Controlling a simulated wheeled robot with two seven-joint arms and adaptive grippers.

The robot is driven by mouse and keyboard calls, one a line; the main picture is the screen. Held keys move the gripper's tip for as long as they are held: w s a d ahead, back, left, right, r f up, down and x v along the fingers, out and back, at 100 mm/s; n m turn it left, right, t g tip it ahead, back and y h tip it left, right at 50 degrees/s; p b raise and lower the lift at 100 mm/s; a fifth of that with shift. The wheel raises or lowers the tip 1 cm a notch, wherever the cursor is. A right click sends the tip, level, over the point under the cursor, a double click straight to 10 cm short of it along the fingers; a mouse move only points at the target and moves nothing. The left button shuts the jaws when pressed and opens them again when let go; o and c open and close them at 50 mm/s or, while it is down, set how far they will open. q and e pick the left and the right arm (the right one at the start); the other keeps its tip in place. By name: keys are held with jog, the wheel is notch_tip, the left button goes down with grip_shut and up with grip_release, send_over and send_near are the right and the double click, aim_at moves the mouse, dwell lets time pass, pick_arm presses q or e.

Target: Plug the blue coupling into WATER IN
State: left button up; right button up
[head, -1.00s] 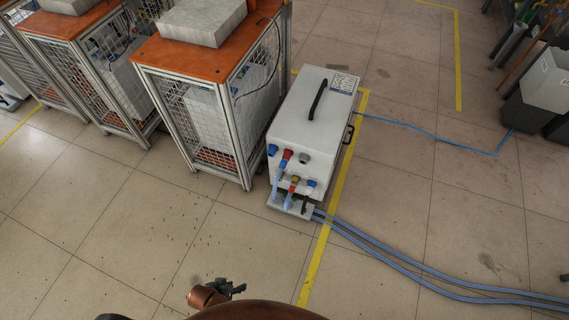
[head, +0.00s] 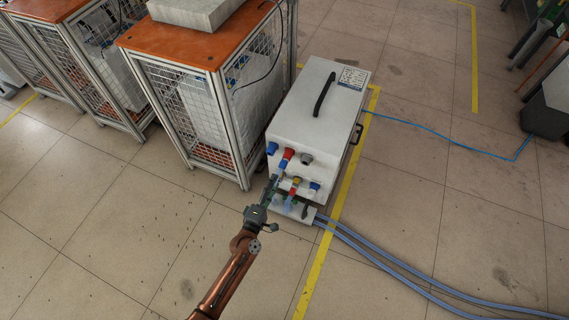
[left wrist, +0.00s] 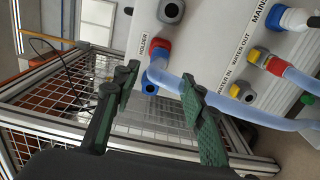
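The white heater box (head: 318,105) stands on the floor with its port face toward me. In the left wrist view the blue coupling (left wrist: 156,70) sits at a red ring (left wrist: 160,46) beside the HOLDER label. A pale blue hose (left wrist: 180,85) runs from it to the right. The WATER IN port (left wrist: 242,91) has a yellow collar and no hose on it. A red coupling (left wrist: 271,63) with a hose sits at WATER OUT. My left gripper (head: 271,187) is open in front of the face; its fingers (left wrist: 160,78) are on either side of the blue coupling, apart from it. My right gripper is not in view.
A caged cart (head: 195,95) with an orange top stands close on the left of the heater. Blue hoses (head: 385,262) run along the floor to the right. A thin blue cable (head: 450,140) lies behind. The floor in front is clear.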

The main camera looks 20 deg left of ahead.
aim_at(280, 170)
pick_arm(q)
jog(key=shift+w, duration=0.1)
jog(key=w+b, duration=0.1)
jog(key=w, duration=0.6)
jog(key=shift+w+d, duration=0.15)
jog(key=shift+w, duration=0.7)
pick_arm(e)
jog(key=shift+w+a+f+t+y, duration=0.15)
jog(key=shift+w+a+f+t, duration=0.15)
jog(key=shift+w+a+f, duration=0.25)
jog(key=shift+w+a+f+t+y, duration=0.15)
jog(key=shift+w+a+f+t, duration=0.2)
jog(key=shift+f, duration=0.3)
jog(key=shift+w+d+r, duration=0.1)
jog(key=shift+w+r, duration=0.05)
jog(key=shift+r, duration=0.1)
pick_arm(q)
jog(key=shift+c, duration=0.7)
grip_shut()
